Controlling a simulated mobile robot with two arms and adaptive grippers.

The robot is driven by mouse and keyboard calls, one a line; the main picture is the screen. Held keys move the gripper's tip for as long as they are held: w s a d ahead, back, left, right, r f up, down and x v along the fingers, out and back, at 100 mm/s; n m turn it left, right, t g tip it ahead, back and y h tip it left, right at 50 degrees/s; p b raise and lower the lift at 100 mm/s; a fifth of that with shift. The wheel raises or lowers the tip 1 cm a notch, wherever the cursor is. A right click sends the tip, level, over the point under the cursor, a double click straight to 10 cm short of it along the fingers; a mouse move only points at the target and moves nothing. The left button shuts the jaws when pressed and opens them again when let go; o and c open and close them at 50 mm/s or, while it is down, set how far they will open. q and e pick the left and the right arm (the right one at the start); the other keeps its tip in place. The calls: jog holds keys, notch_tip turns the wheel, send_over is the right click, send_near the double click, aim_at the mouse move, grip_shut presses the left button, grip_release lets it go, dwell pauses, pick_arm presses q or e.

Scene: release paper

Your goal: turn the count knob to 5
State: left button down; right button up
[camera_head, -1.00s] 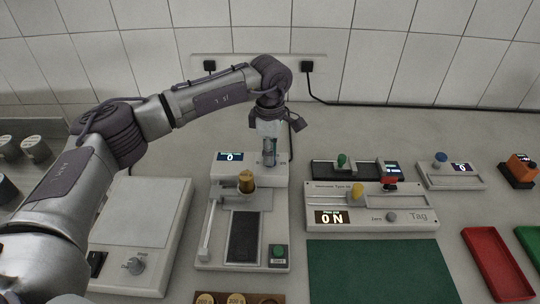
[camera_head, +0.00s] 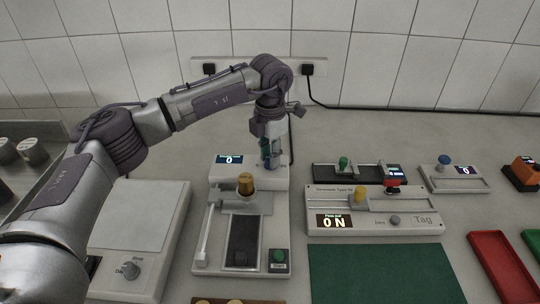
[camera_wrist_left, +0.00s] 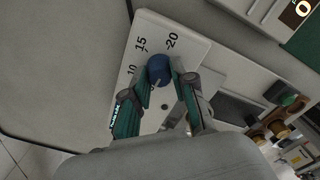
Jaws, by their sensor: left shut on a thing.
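The count knob (camera_wrist_left: 158,69) is round and blue in the left wrist view, on a white panel with a printed scale. I read 10, 15 and 20 around it; the lower numbers are partly hidden by a finger. My left gripper (camera_wrist_left: 168,80) has its green-padded fingers shut on the knob from both sides. In the head view, my left gripper (camera_head: 269,154) points down at the back right of the white device (camera_head: 205,240), and the knob is hidden there. The device's small display (camera_head: 229,160) reads 0. My right gripper is not in view.
A brass-coloured knob (camera_head: 245,184) stands up close to the left gripper. A green button (camera_head: 279,256) is at the device's front right. A tag device (camera_head: 420,228) with sliders stands right. A flat-topped device (camera_head: 140,212) with a dial stands left.

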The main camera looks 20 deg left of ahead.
pick_arm(q)
jog(key=shift+r+n, duration=0.1)
jog(key=shift+n, duration=0.5)
jog(key=c, duration=0.9)
grip_release()
jog(key=shift+c, duration=0.2)
notch_tip(320, 180, up, 12)
